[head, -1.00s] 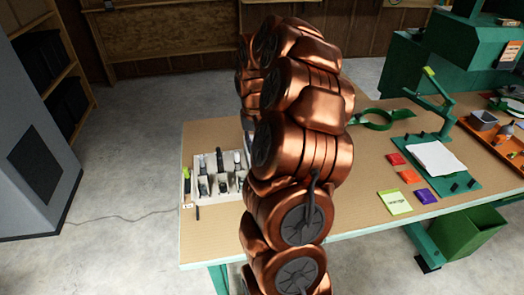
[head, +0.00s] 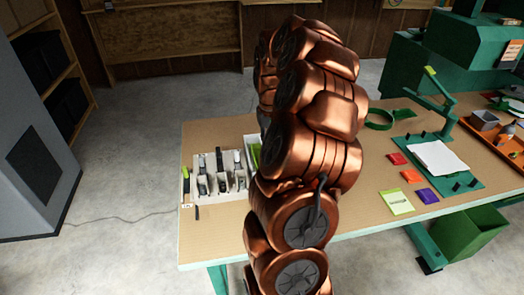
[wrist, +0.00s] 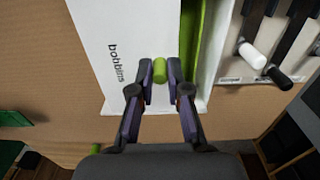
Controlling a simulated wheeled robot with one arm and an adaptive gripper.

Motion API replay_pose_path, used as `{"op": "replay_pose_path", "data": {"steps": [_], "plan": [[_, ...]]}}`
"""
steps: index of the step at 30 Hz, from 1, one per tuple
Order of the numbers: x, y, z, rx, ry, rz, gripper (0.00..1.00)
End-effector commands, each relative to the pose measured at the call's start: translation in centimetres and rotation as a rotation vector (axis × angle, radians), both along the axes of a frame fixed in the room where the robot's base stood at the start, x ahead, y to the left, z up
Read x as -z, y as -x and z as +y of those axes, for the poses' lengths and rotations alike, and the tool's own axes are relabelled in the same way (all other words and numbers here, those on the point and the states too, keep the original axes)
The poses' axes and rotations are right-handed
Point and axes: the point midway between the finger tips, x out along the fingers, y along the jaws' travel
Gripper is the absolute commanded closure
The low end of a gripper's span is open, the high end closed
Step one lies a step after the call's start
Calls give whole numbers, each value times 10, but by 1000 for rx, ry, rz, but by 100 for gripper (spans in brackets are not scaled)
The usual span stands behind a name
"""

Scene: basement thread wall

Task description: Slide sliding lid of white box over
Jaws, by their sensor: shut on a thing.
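The white box (wrist: 203,104) is in the wrist view, with a white sliding lid (wrist: 115,25) marked "bobbins". The lid lies to the left, and a strip of green interior (wrist: 199,35) shows open along the right side. A small green knob (wrist: 159,70) stands on the lid near its right edge. My gripper (wrist: 158,77) is shut on this knob, one finger on each side. In the head view, the box's green interior (head: 256,155) shows just left of my arm, which hides the rest of the box and my gripper.
A pale tray (head: 217,189) with dark-handled tools stands close left of the box; its tools also show in the wrist view. Coloured packets (head: 396,203) and a green-framed board (head: 437,158) lie right of my arm on the workbench (head: 215,240).

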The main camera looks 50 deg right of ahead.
Motion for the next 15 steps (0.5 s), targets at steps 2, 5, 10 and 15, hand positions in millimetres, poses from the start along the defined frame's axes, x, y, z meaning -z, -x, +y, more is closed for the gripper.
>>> {"op": "replay_pose_path", "data": {"steps": [2, 5, 10, 15], "plan": [[1, 3, -4, 1, 0, 0, 100], [1, 5, -8, 1, 1, -1, 100], [1, 10, -15, 2, 3, -2, 100], [0, 15, -21, 1, 3, -3, 100]]}}
